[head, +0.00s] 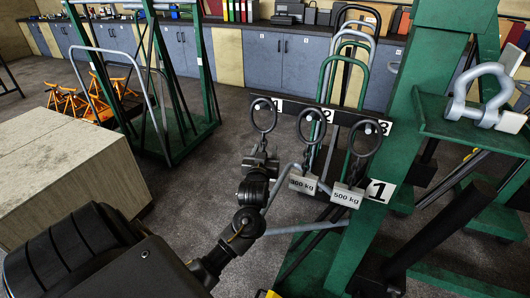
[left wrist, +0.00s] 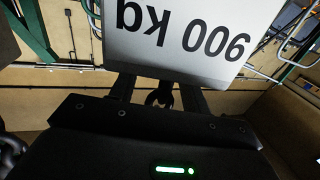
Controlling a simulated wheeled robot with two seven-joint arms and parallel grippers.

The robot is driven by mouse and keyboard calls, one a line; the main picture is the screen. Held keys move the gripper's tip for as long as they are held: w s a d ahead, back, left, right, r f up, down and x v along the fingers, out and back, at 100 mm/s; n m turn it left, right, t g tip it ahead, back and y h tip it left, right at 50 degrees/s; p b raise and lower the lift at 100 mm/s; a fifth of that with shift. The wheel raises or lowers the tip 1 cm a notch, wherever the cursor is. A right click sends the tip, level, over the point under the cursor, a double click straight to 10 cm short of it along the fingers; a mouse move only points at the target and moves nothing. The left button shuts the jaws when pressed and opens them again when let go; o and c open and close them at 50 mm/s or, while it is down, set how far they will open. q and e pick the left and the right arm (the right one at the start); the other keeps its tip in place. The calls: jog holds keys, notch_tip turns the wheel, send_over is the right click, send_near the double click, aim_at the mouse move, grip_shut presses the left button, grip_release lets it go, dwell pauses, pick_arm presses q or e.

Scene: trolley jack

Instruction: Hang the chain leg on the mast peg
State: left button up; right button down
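Three chain legs hang by dark rings from a black bar (head: 345,117) marked 1, 2 and 3. The left ring (head: 263,116) hangs above my left gripper (head: 262,160). The middle leg has a grey tag (head: 303,184), its number hard to read; the right leg's tag (head: 347,196) reads 500 kg. In the left wrist view a tag (left wrist: 180,35) reads 900 kg upside down, right at my left gripper's fingers (left wrist: 160,92). The fingers stand apart; the tag hides their tips, so their grip cannot be told. The mast peg is not clearly visible. My right gripper is not in view.
A green mast (head: 408,110) stands at the right, with a plate marked 1 (head: 380,191) near the rack. A grey shackle (head: 482,95) rests on a green shelf. A pale box (head: 65,170) stands left, before a green frame (head: 208,80). Cabinets line the back.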

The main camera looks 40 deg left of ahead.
pick_arm(q)
jog(key=shift+s+f, duration=0.1)
jog(key=shift+s, duration=0.05)
jog(key=b+v, duration=0.1)
jog(key=v, duration=0.9)
jog(key=shift+s+d+b, duration=0.15)
jog(key=shift+s+b, duration=0.15)
jog(key=shift+b, duration=0.05)
